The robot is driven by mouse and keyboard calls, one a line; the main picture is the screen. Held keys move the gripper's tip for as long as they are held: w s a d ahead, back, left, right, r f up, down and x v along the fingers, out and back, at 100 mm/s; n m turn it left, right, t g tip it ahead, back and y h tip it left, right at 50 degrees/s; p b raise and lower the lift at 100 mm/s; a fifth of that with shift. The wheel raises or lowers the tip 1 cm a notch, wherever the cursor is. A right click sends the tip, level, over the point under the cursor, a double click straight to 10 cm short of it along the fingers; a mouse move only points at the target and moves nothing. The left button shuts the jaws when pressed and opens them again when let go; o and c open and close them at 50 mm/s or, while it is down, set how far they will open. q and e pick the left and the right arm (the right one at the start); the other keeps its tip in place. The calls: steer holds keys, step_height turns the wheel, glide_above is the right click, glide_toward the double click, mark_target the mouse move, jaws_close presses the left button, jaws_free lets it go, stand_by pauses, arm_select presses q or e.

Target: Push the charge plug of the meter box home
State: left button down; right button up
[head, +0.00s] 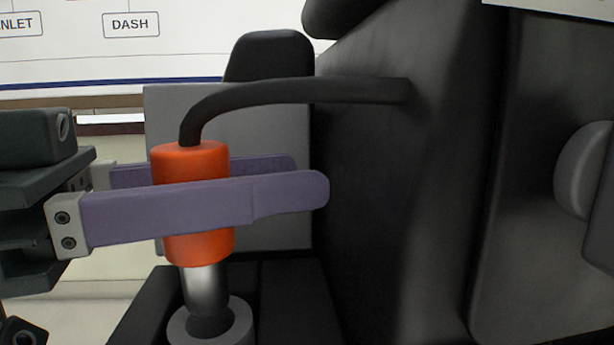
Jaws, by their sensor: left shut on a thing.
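The charge plug (193,163) is an orange cylinder with a metal lower end and a black cable curving from its top to the right. My left gripper (308,178) comes in from the left and is shut on the orange body, one purple finger in front and one behind. The plug stands about upright above a grey ring-shaped socket (240,326) at the bottom of the view. Its dark tip is at the ring's opening; how deep it sits I cannot tell. My right gripper is not in view.
A large dark panel (365,200) stands close on the right of the fingers, and the cable meets it. A grey plate (275,130) with a black block (268,57) above it stands behind the plug. A whiteboard with a DASH label (130,25) is at the back.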

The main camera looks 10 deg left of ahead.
mark_target(259, 310)
arm_select(q)
steer(key=shift+b, duration=0.45)
stand_by(0.8)
steer(key=shift+f+b, duration=2.15)
steer(key=shift+b, duration=0.3)
steer(key=shift+c, duration=1.8)
jaws_free()
steer(key=shift+r, duration=0.1)
steer(key=shift+s+a, duration=0.15)
steer(key=shift+a, duration=0.1)
steer(key=b+v, duration=0.2)
steer(key=v, duration=0.7)
steer(key=shift+s+a, duration=0.1)
steer(key=shift+a, duration=0.05)
